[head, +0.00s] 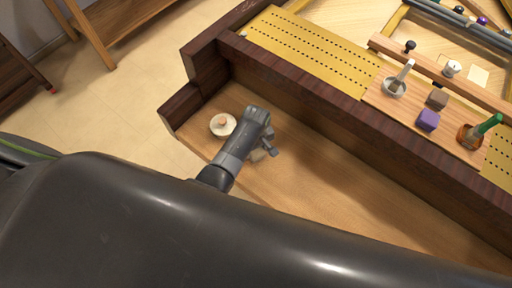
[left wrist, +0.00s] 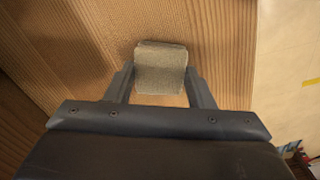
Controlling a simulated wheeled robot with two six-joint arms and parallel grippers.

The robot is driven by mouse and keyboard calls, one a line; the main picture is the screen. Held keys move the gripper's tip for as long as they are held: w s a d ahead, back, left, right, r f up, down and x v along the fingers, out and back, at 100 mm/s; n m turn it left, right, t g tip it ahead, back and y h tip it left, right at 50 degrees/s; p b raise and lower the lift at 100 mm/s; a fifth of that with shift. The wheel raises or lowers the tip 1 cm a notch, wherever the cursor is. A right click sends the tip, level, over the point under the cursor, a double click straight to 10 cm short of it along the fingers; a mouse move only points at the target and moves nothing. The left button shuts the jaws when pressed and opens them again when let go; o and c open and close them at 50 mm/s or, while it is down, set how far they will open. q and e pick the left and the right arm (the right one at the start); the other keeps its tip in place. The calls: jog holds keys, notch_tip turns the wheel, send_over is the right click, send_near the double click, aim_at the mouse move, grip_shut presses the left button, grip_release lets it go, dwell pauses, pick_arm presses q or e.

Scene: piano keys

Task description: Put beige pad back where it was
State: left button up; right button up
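The beige pad (left wrist: 161,70) is a small, squarish block with a rough face, in the middle of the left wrist view. It sits between the two fingertips of my left gripper (left wrist: 161,78), with both tips at its side edges. The left gripper points down over the wooden surface (head: 330,180) of the key bed. My right gripper is not in view.
A dark wooden rail (head: 320,100) runs along the back. The key bed's right side is bare.

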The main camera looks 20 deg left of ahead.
aim_at(256, 151)
pick_arm(q)
jog(key=o, duration=0.4)
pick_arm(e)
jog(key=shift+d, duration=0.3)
pick_arm(q)
jog(key=shift+r, duration=0.25)
notch_tip(256, 151, up, 12)
jog(key=shift+f+p, duration=0.1)
jog(key=shift+p, duration=0.2)
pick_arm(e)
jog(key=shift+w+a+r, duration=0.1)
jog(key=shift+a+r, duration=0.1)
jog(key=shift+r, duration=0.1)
